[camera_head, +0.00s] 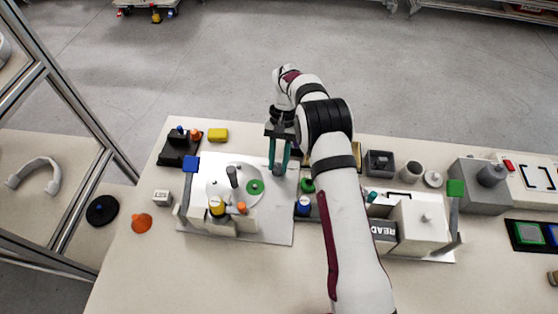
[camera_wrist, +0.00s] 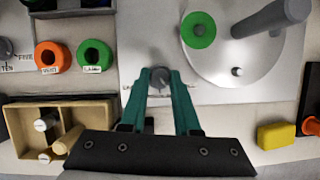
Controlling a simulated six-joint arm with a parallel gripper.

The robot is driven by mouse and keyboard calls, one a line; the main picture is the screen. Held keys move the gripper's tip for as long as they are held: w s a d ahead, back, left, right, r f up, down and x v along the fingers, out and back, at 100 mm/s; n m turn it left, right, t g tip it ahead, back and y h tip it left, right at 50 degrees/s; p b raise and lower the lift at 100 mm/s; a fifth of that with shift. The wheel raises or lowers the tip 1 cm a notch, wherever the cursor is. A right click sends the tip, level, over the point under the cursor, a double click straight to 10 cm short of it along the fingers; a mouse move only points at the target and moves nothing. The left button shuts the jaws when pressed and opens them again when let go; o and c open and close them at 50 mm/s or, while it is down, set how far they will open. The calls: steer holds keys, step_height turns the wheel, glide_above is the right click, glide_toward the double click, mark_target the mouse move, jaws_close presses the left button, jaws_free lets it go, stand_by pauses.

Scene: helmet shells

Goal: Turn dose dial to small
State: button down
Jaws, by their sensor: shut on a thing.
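The dose dial is a small grey knob (camera_wrist: 160,76) on the white plate (camera_wrist: 140,35). My gripper (camera_wrist: 160,84), with two teal fingers, is shut on this knob from both sides. Small printed labels lie beside the knob, too small to read, and I cannot tell which way the dial points. In the head view my gripper (camera_head: 279,166) points down at the plate's far right corner, with the grey knob (camera_head: 279,171) between its fingertips.
Left of my gripper stands a round pale disc (camera_head: 222,188) with a green ring (camera_head: 255,187) and a tall grey post (camera_head: 232,176). A wooden tray (camera_wrist: 22,121) with cylinders and orange and green rings lie close to the gripper. A yellow block (camera_head: 218,135) sits behind.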

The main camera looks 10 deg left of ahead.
steer(key=shift+a+n+h, duration=0.1)
steer(key=shift+n+h, duration=0.7)
steer(key=shift+n, duration=1.3)
steer(key=c, duration=0.6)
jaws_free()
steer(key=shift+c, duration=0.2)
steer(key=v, duration=0.7)
steer(key=shift+r, duration=0.2)
